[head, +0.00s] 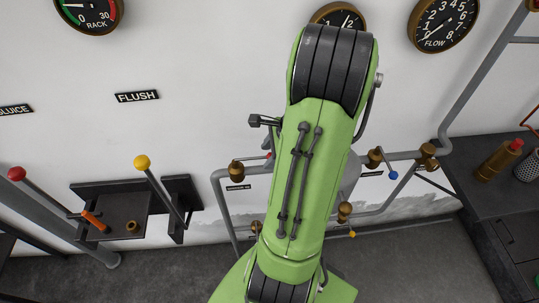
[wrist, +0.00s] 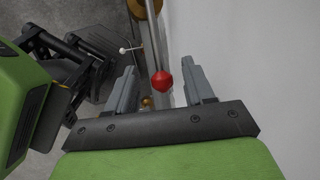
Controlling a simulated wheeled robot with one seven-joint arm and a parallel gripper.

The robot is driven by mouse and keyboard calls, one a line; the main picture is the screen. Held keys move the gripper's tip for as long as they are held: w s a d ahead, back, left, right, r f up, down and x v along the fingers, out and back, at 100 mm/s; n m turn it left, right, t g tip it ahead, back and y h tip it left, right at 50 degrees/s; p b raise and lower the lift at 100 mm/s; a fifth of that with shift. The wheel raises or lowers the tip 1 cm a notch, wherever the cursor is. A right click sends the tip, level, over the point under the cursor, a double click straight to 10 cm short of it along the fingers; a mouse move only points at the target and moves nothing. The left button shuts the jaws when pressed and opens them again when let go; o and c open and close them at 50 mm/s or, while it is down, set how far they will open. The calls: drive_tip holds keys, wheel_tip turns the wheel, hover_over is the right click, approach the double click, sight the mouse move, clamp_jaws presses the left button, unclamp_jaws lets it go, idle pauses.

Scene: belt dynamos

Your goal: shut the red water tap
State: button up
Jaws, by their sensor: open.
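The red water tap shows as a round red knob (wrist: 162,81) in the wrist view, between the two fingers of my gripper (wrist: 159,79). The fingers are open, one on each side of the knob, and neither visibly touches it. Whether the knob lies at fingertip depth is hard to tell. In the head view only a sliver of the red knob (head: 268,155) shows at the left edge of my green arm. A brass valve body (head: 236,171) sits on the pipe left of it. My arm hides most of the tap's lever and my gripper there, so I cannot read the lever's angle.
A blue-knobbed tap (head: 393,175) is on the pipe to the right, and a yellow-knobbed one (head: 351,234) is lower. Yellow (head: 142,162) and red (head: 16,174) knobbed levers stand left. A bench (head: 465,170) with a brass bottle (head: 498,160) is right. The wall is close beside my gripper.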

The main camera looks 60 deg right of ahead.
clamp_jaws()
idle(0.3)
